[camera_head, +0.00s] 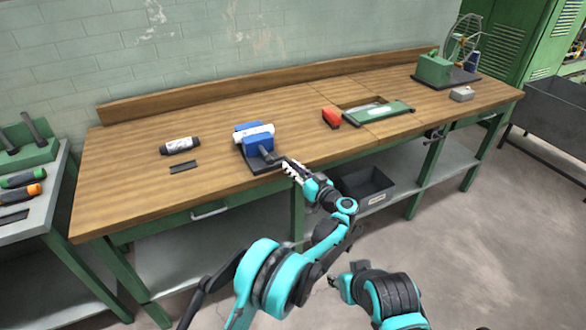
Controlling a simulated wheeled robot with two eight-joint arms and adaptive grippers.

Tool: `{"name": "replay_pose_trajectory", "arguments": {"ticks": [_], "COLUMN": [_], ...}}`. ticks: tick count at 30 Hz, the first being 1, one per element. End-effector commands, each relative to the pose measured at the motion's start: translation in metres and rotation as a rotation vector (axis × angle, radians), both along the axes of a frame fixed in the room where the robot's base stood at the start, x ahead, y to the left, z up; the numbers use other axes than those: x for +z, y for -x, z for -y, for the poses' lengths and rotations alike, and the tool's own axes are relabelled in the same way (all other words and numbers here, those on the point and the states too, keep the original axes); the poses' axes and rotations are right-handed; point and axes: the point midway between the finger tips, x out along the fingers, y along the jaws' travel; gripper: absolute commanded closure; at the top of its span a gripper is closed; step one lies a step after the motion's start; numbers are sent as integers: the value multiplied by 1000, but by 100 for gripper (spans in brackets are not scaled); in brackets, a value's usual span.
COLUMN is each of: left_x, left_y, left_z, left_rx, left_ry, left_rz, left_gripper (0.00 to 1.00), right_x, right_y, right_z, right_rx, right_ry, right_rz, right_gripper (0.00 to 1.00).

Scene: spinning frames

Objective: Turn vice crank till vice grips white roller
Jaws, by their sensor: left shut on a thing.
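The blue vice (258,146) stands on a dark base plate near the front edge of the wooden workbench. The white roller (262,133) lies across the vice between its blue jaws. From this angle I cannot tell whether the jaws touch the roller. The dark crank (270,158) sticks out from the front of the vice toward me. My left gripper (289,166) is at the crank's outer end, shut on it, and its fingers hide part of it.
On the workbench (120,180), a black-and-white cylinder (180,146) and a dark flat bar (184,167) lie left of the vice. A red object (331,118) and a green-framed piece (378,112) lie to the right. A dark bin (366,188) is on the shelf below.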

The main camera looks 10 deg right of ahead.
Motion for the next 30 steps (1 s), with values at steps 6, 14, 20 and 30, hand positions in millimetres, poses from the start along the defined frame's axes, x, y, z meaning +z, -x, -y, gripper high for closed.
{"name": "replay_pose_trajectory", "arguments": {"ticks": [6,14,20,30], "left_x": [0,0,14,78], "left_y": [2,1,1,1], "left_z": [-1,0,0,-1], "left_rx": [5,2,2,2], "left_ry": [1,1,1,1], "left_rz": [1,1,1,1], "left_gripper": [60,56,56,56], "right_x": [0,0,0,0], "right_y": [0,0,0,0], "right_z": [0,0,0,0], "right_rx": [0,0,0,0], "right_ry": [0,0,0,0], "right_rz": [0,0,0,0], "right_gripper": [60,60,60,60]}}
